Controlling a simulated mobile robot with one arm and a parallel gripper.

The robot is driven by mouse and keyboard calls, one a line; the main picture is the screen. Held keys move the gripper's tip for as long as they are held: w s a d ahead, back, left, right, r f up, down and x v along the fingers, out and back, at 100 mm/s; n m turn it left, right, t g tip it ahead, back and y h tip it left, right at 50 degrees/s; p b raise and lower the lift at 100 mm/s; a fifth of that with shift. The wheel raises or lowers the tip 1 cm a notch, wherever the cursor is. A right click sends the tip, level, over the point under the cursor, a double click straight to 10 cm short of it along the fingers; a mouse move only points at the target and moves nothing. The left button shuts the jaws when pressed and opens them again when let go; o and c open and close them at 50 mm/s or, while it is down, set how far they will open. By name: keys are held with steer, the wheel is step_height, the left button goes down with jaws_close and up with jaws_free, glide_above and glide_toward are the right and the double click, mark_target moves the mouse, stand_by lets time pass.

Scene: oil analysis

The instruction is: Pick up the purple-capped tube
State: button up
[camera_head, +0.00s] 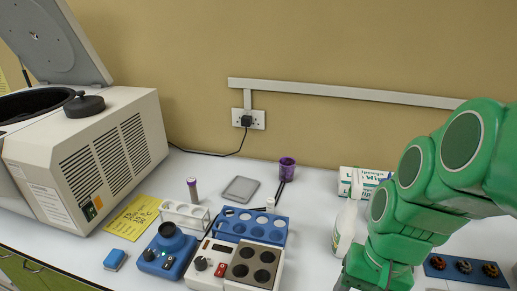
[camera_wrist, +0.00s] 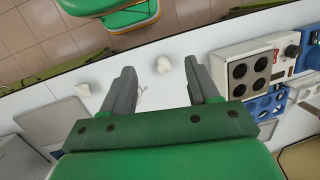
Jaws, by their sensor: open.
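The purple-capped tube (camera_head: 192,188) stands upright at the white rack (camera_head: 185,215) on the bench, left of centre in the head view. Its cap is purple and its body looks brownish. I cannot make the tube out in the wrist view. My gripper (camera_wrist: 160,85) is open, with nothing between its grey fingers. It is over the front part of the bench, well to the right of the tube. In the head view my green arm comes in from the right, and the fingers are mostly cut off at the bottom edge.
A blue rack (camera_head: 240,226), a heating block (camera_head: 225,270) and a blue mixer (camera_head: 168,250) crowd around the white rack. A centrifuge (camera_head: 110,160) with raised lid stands left. A purple cup (camera_head: 286,169) is behind; a white bottle (camera_head: 345,228) stands close to my arm.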

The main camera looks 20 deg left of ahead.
steer(key=w+a+m+y, duration=0.3)
steer(key=w+a+y, duration=0.1)
steer(key=w+a, duration=0.95)
steer(key=m+g+y, duration=0.1)
steer(key=m+y, duration=0.5)
steer(key=m, duration=0.2)
glide_toward(192, 191)
steer(key=s+d+r, duration=0.4)
steer(key=s, duration=0.3)
steer(key=w+a+f+m, duration=0.2)
steer(key=w+a+f, duration=0.1)
steer(key=w+a+f+m+t+y, duration=0.1)
steer(key=w+a+f+m, duration=0.1)
steer(key=w+a+f, duration=0.2)
steer(key=shift+w+a, duration=0.15)
steer(key=shift+a, duration=0.15)
steer(key=shift+x, duration=3.35)
steer(key=shift+a+f, duration=0.25)
steer(key=shift+a, duration=0.25)
steer(key=c, duration=1)
steer(key=shift+r, duration=0.1)
steer(key=shift+c, duration=0.2)
